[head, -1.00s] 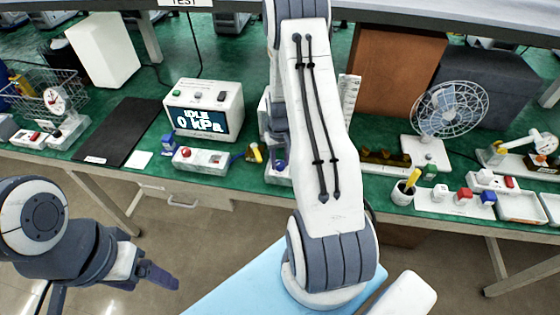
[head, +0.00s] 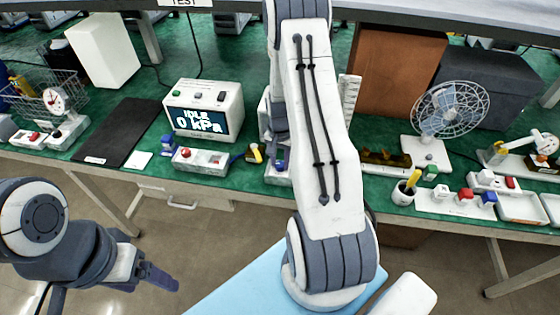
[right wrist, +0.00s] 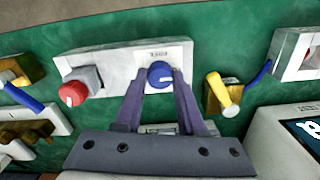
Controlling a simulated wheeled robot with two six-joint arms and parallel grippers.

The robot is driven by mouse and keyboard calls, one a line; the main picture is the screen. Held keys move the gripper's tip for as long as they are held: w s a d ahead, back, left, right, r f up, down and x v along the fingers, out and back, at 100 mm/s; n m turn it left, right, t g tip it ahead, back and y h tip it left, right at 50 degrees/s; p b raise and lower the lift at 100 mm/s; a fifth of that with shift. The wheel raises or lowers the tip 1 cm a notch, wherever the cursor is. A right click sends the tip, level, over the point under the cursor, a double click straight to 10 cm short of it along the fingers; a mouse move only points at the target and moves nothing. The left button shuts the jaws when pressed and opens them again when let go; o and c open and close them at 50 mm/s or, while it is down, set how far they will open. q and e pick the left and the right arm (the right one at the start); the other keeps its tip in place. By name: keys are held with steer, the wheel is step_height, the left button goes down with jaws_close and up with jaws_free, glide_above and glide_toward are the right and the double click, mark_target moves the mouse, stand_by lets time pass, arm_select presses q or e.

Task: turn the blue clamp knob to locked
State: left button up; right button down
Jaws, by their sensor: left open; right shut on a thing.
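The blue clamp knob (right wrist: 160,75) sits on a white base plate (right wrist: 117,67) in the right wrist view. A short white line marks its face, and a small label, upside down in this view, lies beside it. My right gripper (right wrist: 159,80) has its two fingers on either side of the knob and is shut on it. In the head view my right arm covers much of the middle and the gripper is hard to make out. My left gripper (head: 158,277) is open and empty, off the table's front edge at the lower left.
A red knob (right wrist: 72,93) on a grey block shares the plate. The gauge box (head: 205,110) reads IDLE, 0 kPa.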

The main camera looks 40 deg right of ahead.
mark_target(280, 164)
stand_by(0.5)
steer(key=c, duration=0.5)
jaws_free()
step_height(280, 164, up, 10)
steer(key=b, duration=0.1)
steer(key=shift+r, duration=0.25)
steer(key=shift+a, duration=0.1)
